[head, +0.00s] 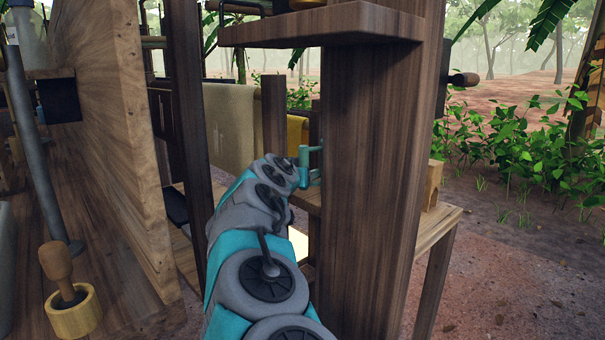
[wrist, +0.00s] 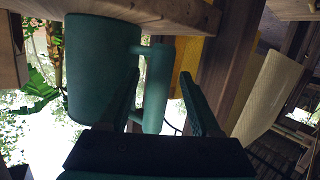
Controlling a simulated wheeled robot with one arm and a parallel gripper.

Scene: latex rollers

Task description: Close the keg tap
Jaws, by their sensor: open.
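No keg tap can be made out for certain in either view. In the wrist view a dark green mug-like cylinder (wrist: 98,70) has an upright handle (wrist: 156,85). My gripper (wrist: 160,85) is open, with one finger on each side of this handle; I cannot tell whether either finger touches it. In the head view my arm reaches forward, and a teal handle (head: 304,168) shows at its far end. The cylinder itself is hidden behind the thick wooden post (head: 368,170).
The post and the shelf (head: 320,26) above stand close to my arm's right. A wooden panel (head: 125,120) is on the left. A wooden-handled piece in a yellow ring (head: 72,314) stands at lower left. Another wooden handle (head: 464,79) juts out right of the post.

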